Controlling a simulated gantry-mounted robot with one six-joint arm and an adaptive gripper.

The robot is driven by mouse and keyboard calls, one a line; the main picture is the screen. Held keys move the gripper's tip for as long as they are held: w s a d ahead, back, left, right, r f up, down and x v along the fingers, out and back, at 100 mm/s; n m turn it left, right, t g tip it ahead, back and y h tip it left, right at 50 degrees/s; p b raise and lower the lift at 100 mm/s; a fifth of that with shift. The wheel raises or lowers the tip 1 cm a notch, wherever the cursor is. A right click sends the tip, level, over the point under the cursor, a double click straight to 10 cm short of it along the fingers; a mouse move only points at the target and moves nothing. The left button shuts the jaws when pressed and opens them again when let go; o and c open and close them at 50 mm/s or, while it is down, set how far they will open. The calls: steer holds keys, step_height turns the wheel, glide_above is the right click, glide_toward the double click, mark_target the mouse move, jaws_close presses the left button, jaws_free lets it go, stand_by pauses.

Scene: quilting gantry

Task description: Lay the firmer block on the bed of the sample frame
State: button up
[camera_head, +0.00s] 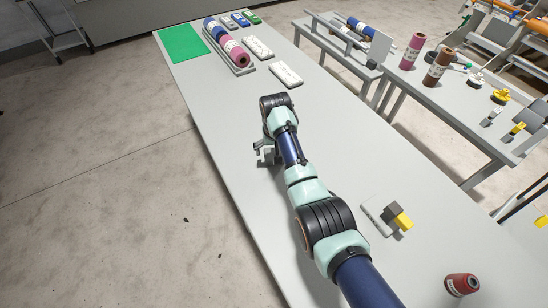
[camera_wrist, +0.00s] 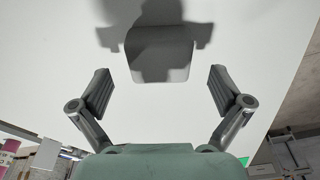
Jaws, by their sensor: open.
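My gripper (camera_head: 265,152) hangs low over the left side of the long table, its fingers apart and empty. In the wrist view, my gripper (camera_wrist: 161,92) frames bare table, with a grey rounded pad-like shape (camera_wrist: 175,72) beyond the fingertips, partly in shadow; I cannot tell if it is a block. Two white speckled blocks (camera_head: 257,47) (camera_head: 286,76) lie farther back on the table, apart from my gripper. I cannot tell which is firmer. A pale plate (camera_head: 371,213) with a grey block (camera_head: 393,209) and a yellow block (camera_head: 404,221) lies front right. I cannot identify the sample frame for sure.
A grey tray (camera_head: 243,70) of blue and magenta rolls stands at the back, near a green mat (camera_head: 184,43) and small coloured items. Side tables (camera_head: 455,110) with spools stand right.

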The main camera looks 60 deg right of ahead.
mark_target(274, 153)
step_height(274, 153, down, 3)
steer(key=shift+d+b, duration=0.15)
steer(key=shift+b, duration=0.2)
steer(key=shift+c, duration=0.2)
steer(key=c, duration=0.8)
steer(key=shift+o, duration=0.2)
steer(key=shift+r, duration=0.1)
step_height(274, 153, up, 20)
steer(key=p, duration=0.4)
steer(key=shift+p, duration=0.35)
